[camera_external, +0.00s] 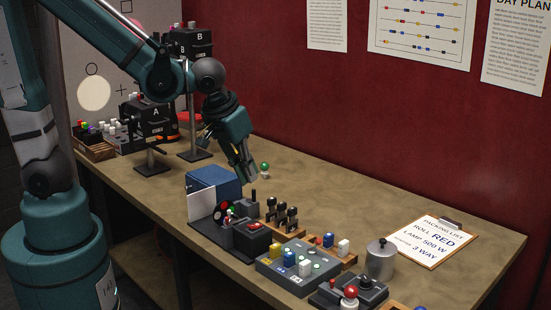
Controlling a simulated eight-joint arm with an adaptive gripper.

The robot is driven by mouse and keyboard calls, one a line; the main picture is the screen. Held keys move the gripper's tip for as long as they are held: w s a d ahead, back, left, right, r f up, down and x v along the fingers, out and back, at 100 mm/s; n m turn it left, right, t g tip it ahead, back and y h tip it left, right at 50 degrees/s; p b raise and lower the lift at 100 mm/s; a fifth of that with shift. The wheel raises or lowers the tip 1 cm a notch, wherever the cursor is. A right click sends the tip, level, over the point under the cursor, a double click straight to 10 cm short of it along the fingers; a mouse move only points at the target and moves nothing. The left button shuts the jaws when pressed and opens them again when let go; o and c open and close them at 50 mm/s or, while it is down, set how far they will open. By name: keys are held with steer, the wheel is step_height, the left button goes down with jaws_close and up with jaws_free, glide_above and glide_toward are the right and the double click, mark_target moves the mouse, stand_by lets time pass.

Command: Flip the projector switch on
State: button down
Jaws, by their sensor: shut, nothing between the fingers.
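My gripper (251,176) is shut and empty. It points down above the bench, just behind and above a dark device with a blue box (214,180), a white plate (201,204) and a black base (213,236). A red switch (254,226) sits on the front right block of this device. A dark upright lever (253,196) stands close below my fingertips; I cannot tell whether they touch. No label reads "projector", so I cannot tell for sure which switch is the projector's, nor its position.
Black boxes marked A (155,118) and B (191,42) stand on posts at the back left. Levers (281,213), a button box (298,266), a metal pot (380,260) and a joystick unit (349,294) crowd the front. A clipboard (436,241) lies right. The bench behind is mostly clear.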

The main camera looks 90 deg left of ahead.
steer(key=shift+w+f, duration=0.1)
steer(key=shift+f, duration=0.1)
glide_above(259, 225)
steer(key=shift+w+a+f+b, duration=0.1)
steer(key=shift+f+b, duration=0.15)
steer(key=shift+f, duration=1.9)
steer(key=shift+w+a+f+b, duration=0.1)
steer(key=shift+f+b, duration=0.1)
steer(key=shift+f, duration=2.2)
steer(key=shift+s+d+f, duration=0.15)
steer(key=shift+d+f, duration=0.05)
steer(key=shift+f, duration=0.35)
steer(key=shift+s+d+f, duration=0.15)
steer(key=shift+s+f, duration=0.05)
steer(key=shift+f, duration=0.4)
steer(key=shift+s+d+f, duration=0.15)
steer(key=shift+d+f, duration=0.05)
steer(key=shift+f, duration=0.35)
steer(key=shift+f+b, duration=0.15)
steer(key=shift+b, duration=0.2)
steer(key=shift+s+d+f+t+y+b, duration=0.2)
steer(key=shift+t+y+b, duration=0.2)
steer(key=shift+b, duration=0.2)
steer(key=shift+w+a, duration=0.55)
